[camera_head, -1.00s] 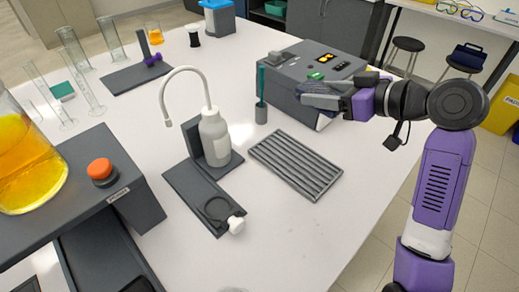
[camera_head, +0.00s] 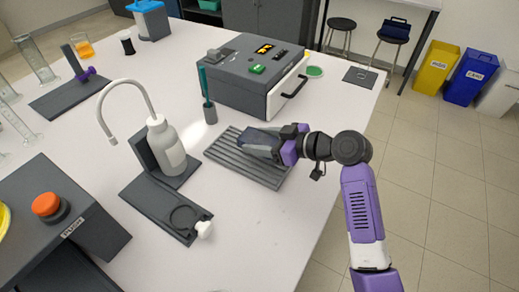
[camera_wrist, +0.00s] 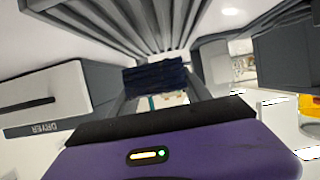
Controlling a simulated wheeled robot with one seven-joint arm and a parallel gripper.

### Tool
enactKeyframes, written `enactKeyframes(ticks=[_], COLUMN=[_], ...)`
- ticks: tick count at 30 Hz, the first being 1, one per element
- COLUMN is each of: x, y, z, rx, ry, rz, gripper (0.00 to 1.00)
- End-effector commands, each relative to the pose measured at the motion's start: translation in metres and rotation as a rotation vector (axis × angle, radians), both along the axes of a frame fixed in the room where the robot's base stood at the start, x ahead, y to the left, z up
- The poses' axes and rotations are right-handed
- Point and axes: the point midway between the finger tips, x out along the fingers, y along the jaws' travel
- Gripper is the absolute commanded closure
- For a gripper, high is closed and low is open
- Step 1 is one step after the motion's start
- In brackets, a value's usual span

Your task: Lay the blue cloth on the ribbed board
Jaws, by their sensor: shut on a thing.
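The ribbed board (camera_head: 232,167) is a dark grey grooved panel lying on the white bench. Its ribs (camera_wrist: 150,22) run across the top of the wrist view. My gripper (camera_head: 258,140) is over the board's upper right part in the head view. It is shut on the blue cloth, a small dark navy piece (camera_wrist: 156,78) between the two fingers in the wrist view. In the head view the cloth is hard to tell from the dark fingers. The gap between cloth and board is not clear.
A grey dryer (camera_head: 255,75) with a handled white front stands behind the board. A small holder with a teal stick (camera_head: 209,108) is at the board's far left corner. A white wash bottle (camera_head: 166,147) stands on a dark stand to the left. Bench right of the board is clear.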

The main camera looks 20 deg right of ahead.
Motion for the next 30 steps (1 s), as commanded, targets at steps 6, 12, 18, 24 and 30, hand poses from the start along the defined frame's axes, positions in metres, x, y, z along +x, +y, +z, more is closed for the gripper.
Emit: enactKeyframes(ticks=[6,12,18,24,30], x=[0.000,0.000,0.000,0.000,0.000], y=[0.000,0.000,0.000,0.000,0.000], z=[-0.029,-0.043,-0.043,-0.046,-0.046], rx=[0.002,0.001,0.000,0.000,0.000], ry=[0.004,0.001,0.000,0.000,0.000], rz=[0.000,0.000,0.000,0.000,0.000], gripper=[0.90,0.90,0.90,0.38,0.22])
